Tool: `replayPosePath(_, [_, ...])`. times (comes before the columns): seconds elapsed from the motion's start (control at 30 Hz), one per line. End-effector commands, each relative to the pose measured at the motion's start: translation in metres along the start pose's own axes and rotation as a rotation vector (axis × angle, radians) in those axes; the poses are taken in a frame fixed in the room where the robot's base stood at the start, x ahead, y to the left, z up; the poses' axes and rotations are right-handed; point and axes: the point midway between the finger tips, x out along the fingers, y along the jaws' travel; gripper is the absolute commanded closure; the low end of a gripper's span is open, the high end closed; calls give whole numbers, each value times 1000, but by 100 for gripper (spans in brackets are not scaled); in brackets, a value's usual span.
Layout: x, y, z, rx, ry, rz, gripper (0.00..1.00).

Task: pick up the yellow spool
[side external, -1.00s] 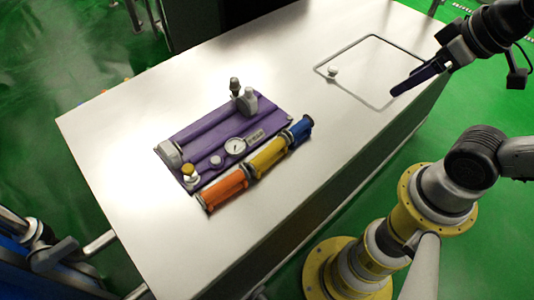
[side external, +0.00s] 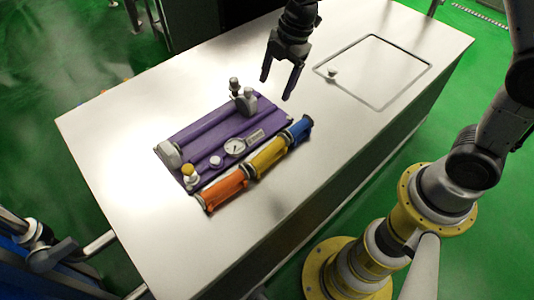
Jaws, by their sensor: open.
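The yellow spool (side external: 268,156) lies in a row at the front edge of a purple panel. It sits between an orange spool (side external: 224,188) on its lower left and a blue spool (side external: 300,130) on its upper right. My gripper (side external: 277,88) points down with its two fingers apart and nothing between them. It is in the air above and behind the blue and yellow spools in the picture, clear of them. The yellow spool is in full view.
The purple panel (side external: 205,136) carries a gauge (side external: 235,146), a yellow-topped knob (side external: 190,172) and upright grey fittings (side external: 244,98). The white table (side external: 130,190) is clear around these.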

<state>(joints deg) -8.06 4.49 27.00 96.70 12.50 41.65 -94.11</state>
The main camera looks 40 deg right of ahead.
Motion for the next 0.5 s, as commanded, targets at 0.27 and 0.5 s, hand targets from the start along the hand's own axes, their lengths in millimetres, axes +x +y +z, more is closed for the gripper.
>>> replayPosePath(0.27, [80,-23,-4,-5,-7,-172,24])
replayPosePath(0.5, [111,-32,-5,-8,-8,-186,24])
